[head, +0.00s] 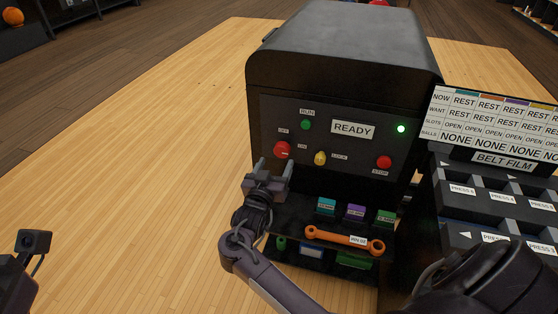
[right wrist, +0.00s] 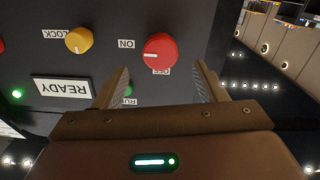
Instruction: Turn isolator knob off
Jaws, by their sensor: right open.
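The red isolator knob (head: 282,150) is on the black front panel of the machine, with OFF above it and ON to its right. Its pale mark appears to face ON. My right gripper (head: 273,167) is open and empty, just below and in front of the knob. In the right wrist view, which is upside down, the knob (right wrist: 160,50) shows beyond and between the two fingertips (right wrist: 163,72), apart from them.
A yellow LOCK knob (head: 320,158), a red STOP button (head: 384,162) and a green RUN button (head: 306,125) share the panel. A green light (head: 401,128) glows by the READY sign (head: 353,130). An orange pin bar (head: 345,240) lies below. Wooden floor at left is clear.

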